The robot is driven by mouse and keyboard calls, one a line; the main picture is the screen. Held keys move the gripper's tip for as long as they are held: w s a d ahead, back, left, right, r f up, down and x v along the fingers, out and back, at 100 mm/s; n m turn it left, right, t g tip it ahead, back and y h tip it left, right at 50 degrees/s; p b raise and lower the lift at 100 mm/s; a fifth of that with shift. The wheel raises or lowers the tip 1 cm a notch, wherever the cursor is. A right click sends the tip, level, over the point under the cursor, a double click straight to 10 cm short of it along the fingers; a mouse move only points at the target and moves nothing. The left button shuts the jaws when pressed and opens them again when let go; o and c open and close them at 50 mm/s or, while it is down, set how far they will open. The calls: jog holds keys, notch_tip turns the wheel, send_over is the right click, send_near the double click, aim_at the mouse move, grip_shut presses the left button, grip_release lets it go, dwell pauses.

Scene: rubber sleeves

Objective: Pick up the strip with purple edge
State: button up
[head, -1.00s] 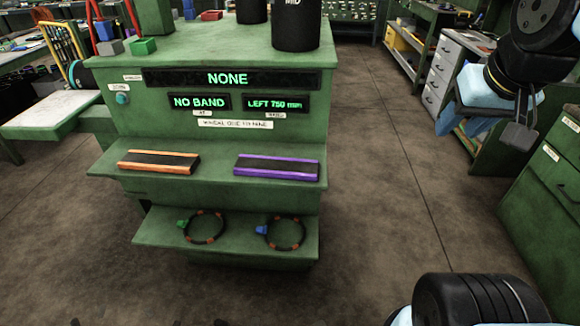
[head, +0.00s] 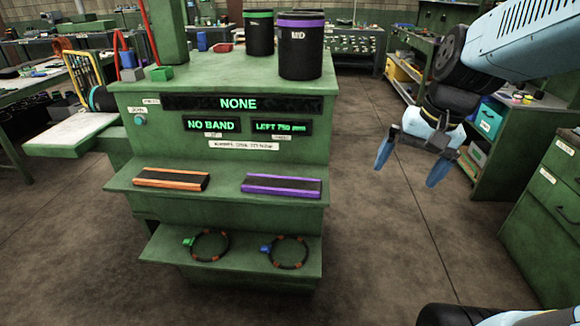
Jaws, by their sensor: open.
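The strip with purple edges (head: 281,186) lies flat on the right half of the upper green shelf (head: 222,189). It has a dark top between two purple long edges. A similar strip with orange edges (head: 171,179) lies to its left on the same shelf. My gripper (head: 411,172) hangs in the air to the right of the bench, fingers pointing down and spread open. It is empty and well apart from the purple-edged strip. Nothing hides either strip.
The lower shelf (head: 180,265) holds a ring with a green tab (head: 209,246) and a ring with a blue tab (head: 288,252). Black canisters, one purple-banded (head: 301,46) and one green-banded (head: 258,33), stand on top. Green cabinets (head: 552,215) stand at right; the floor between is clear.

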jog(key=w+a+f+m+g+y, duration=0.2)
jog(key=w+f+m+y, duration=0.2)
jog(key=w+f, duration=0.15)
jog(key=w+a+f+m+g+y, duration=0.25)
jog(key=w+f+y, duration=0.2)
jog(key=f, duration=0.25)
jog(key=m+t+y, duration=0.4)
jog(key=m+y, duration=0.4)
jog(key=m, duration=0.2)
send_near(313, 191)
jog(key=d+r, duration=0.3)
jog(key=d, duration=0.1)
jog(key=shift+w+a+f, duration=0.1)
jog(key=shift+a+f, duration=0.1)
jog(key=shift+a, duration=2.15)
jog(key=shift+w+a+f, duration=0.15)
jog(key=shift+a, duration=2.15)
jog(key=shift+w+a+f, duration=0.1)
jog(key=shift+a+f, duration=0.1)
jog(key=shift+a, duration=2.15)
jog(key=shift+c, duration=0.4)
jog(key=c, duration=0.9)
